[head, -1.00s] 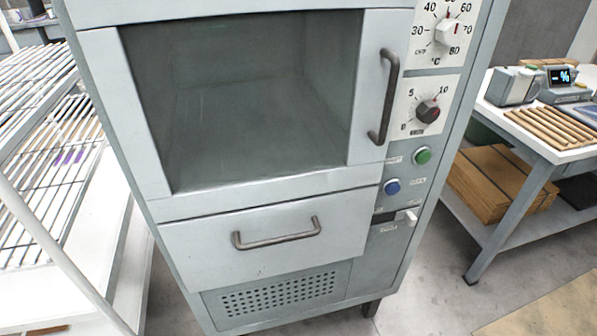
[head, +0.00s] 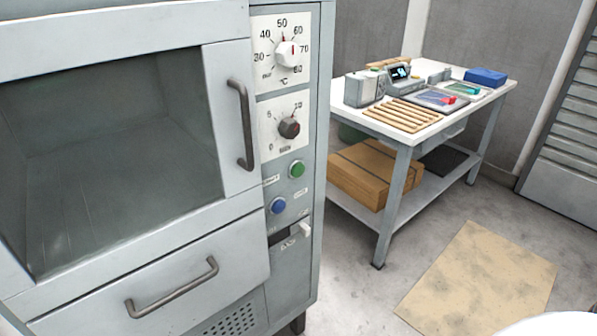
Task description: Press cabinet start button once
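The grey cabinet (head: 313,120) stands at the left, with its glass-fronted door (head: 110,150) shut and a drawer (head: 150,285) below. On its right-hand panel are a green button (head: 297,169) and a blue button (head: 278,205) lower down. The small labels beside them are too blurred to read. Above the buttons are a temperature dial (head: 287,53) and a second dial with a dark knob (head: 289,128). A pale switch or lever (head: 302,231) sits below the buttons. Neither of my grippers shows in the head view.
A white-topped workbench (head: 375,118) stands right of the cabinet, with wooden sticks (head: 405,115), a device with a lit display (head: 402,74) and a blue box (head: 486,77). Cardboard (head: 365,172) lies on its lower shelf. A beige mat (head: 480,280) lies on the open floor.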

